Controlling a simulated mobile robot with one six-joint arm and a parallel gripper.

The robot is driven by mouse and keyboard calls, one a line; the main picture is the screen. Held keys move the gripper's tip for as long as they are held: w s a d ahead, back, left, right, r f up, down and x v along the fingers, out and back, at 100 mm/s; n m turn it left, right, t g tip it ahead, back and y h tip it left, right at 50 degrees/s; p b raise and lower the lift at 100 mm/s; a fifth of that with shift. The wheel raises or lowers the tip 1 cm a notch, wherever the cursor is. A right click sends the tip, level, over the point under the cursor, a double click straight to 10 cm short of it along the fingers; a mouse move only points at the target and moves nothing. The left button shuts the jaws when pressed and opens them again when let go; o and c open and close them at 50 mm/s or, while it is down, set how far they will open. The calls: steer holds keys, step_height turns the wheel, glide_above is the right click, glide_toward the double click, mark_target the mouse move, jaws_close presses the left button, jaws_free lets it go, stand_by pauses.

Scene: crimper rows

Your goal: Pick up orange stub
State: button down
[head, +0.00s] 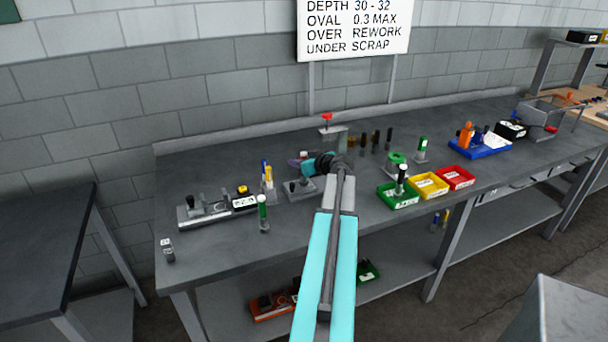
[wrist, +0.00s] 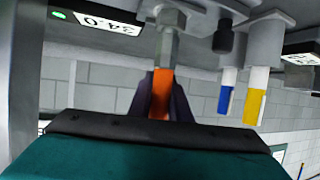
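The orange stub (wrist: 161,94) shows in the wrist view, which looks upside down, between the two dark fingers of my gripper (wrist: 162,90). It fills the gap, and both fingers appear to touch its sides. A metal hex piece (wrist: 167,47) adjoins it, at the bench side. In the head view my gripper (head: 303,162) reaches left, low over the bench, with its teal body and purple fingers showing. The stub is mostly hidden there by the fingers. I cannot tell whether it is clear of its support.
A small metal base (head: 300,189) lies just below my gripper. A blue and yellow stub pair (head: 267,175) stands to the left, and a green stub (head: 263,213) in front. Green (head: 400,201), yellow (head: 429,187) and red (head: 457,178) bins are right.

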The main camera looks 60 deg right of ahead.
steer(key=shift+r, duration=0.1)
stand_by(0.3)
steer(key=f+b+v, duration=0.1)
steer(key=b+v, duration=0.5)
steer(key=v, duration=1)
steer(key=shift+s+a, duration=0.25)
steer(key=shift+s, duration=0.35)
